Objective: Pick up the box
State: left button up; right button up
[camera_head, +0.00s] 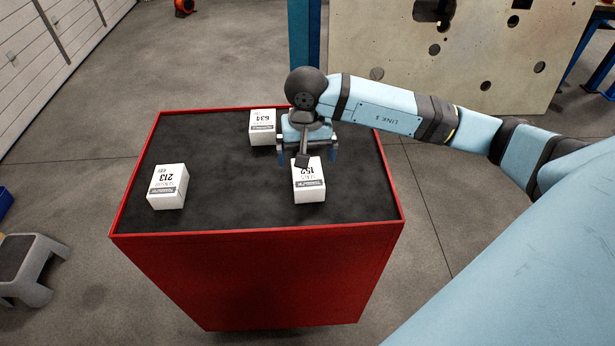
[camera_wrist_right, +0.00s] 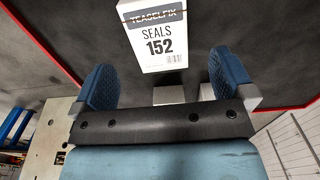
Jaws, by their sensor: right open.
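Three white boxes stand on the black top of a red cabinet. The box marked 152 (camera_head: 309,188) is at the front right, the box marked 213 (camera_head: 168,187) at the left, and the box marked 634 (camera_head: 262,128) at the back. My right gripper (camera_head: 308,157) is open above the cabinet, at the back end of the 152 box, and partly covers it. In the right wrist view, the label "SEALS 152" on that box (camera_wrist_right: 158,35) faces the camera, beyond the two spread blue fingers (camera_wrist_right: 160,72). Nothing is held. My left gripper is out of view.
The red cabinet (camera_head: 260,275) has a raised rim around its black surface. The surface between the 213 and 152 boxes is clear. Behind stand a blue post (camera_head: 304,40) and a large panel with holes (camera_head: 470,50). A grey step stool (camera_head: 30,265) is at the left.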

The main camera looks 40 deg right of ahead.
aim_at(308, 172)
jog(key=shift+f, duration=0.75)
notch_tip(308, 172, down, 4)
jog(key=shift+w+d+f+p, duration=0.1)
jog(key=shift+d+p, duration=0.05)
jog(key=shift+p, duration=0.6)
jog(key=shift+f, duration=0.6)
jog(key=c, duration=1)
jog(key=shift+c, duration=0.4)
jog(key=shift+r, duration=0.15)
